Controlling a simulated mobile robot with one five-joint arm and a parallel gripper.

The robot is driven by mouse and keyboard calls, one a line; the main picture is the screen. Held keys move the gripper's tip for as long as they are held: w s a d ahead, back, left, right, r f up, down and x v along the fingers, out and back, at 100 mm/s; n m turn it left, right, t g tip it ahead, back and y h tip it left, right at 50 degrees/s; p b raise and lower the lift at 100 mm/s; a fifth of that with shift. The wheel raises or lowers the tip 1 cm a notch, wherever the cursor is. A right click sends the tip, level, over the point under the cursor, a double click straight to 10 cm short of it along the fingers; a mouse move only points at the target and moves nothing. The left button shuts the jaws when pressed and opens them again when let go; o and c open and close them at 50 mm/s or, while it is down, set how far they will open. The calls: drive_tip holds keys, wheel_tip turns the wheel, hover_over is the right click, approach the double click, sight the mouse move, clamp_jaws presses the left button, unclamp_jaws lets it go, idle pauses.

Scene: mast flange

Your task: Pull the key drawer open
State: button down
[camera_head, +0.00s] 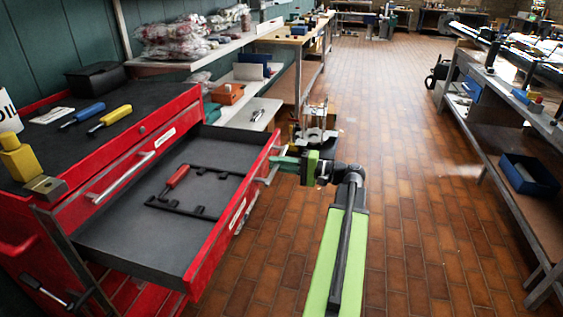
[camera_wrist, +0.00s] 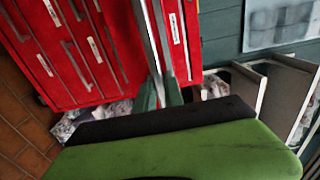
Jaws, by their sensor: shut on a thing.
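The red tool chest stands at the left in the head view. Its drawer (camera_head: 225,160) is pulled well out, showing a dark liner and a red front with a pale label. A red-handled screwdriver (camera_head: 176,177) and a black rack (camera_head: 180,208) lie inside. My gripper (camera_head: 281,163) is at the outer side of the drawer front, shut on the metal bar handle (camera_head: 268,172). In the wrist view my fingers (camera_wrist: 160,95) close on the handle bar (camera_wrist: 152,45), with red drawer fronts behind. The exact contact is partly hidden.
A blue screwdriver (camera_head: 82,115) and a yellow one (camera_head: 109,119) lie on the chest top (camera_head: 110,155). A shelf with bagged goods (camera_head: 185,38) is behind. A workbench (camera_head: 500,100) stands at the right. The tiled floor (camera_head: 420,210) between is clear.

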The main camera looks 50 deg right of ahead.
drive_tip(key=shift+s, duration=0.3)
drive_tip(key=c, duration=1.4)
unclamp_jaws()
drive_tip(key=shift+c, duration=0.2)
drive_tip(key=v, duration=1.7)
drive_tip(key=shift+s+d, duration=0.15)
drive_tip(key=shift+s, duration=0.05)
